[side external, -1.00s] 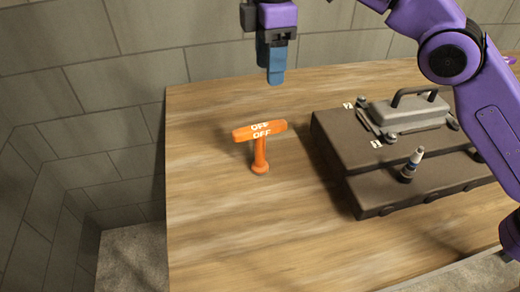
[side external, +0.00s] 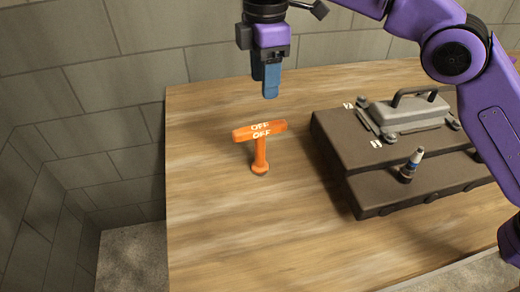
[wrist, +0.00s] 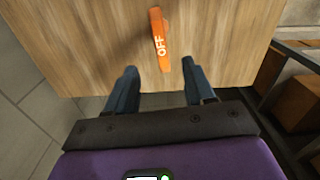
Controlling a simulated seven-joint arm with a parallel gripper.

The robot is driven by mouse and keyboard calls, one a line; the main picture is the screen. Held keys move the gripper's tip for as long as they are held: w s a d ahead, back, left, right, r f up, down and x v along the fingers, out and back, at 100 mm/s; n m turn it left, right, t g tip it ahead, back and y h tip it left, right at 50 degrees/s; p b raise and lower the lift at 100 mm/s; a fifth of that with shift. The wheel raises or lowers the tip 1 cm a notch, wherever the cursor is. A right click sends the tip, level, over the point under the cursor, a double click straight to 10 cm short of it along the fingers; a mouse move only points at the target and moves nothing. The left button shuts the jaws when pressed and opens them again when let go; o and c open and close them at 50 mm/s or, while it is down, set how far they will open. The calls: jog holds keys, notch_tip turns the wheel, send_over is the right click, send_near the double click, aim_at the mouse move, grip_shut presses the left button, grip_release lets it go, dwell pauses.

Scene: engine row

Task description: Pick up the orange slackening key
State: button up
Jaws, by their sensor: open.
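The orange slackening key (side external: 260,150) is T-shaped and stands upright on the wooden table, with "OFF" in white on its crossbar. In the wrist view the key (wrist: 160,40) shows from above, beyond the fingertips and roughly midway between them. My gripper (side external: 267,84) points down above the table's back edge, above and behind the key in the side view. In the wrist view its two blue fingers (wrist: 162,75) are spread apart with nothing between them. The gripper and key are not touching.
A dark brown engine block (side external: 350,170) stands right of the key, with a grey handled cover (side external: 405,113) on top and a small spark-plug-like part (side external: 411,166) on its lower step. The wooden table (side external: 210,220) is clear around the key. A tiled wall (side external: 130,60) rises behind.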

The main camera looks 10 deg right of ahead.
aim_at(262, 126)
notch_tip(262, 126, down, 9)
jog(key=shift+f, duration=0.2)
jog(key=shift+a+f, duration=0.15)
jog(key=shift+f, duration=1.25)
jog(key=shift+a+f, duration=0.1)
jog(key=shift+f, duration=1.25)
jog(key=shift+r, duration=0.1)
grip_shut()
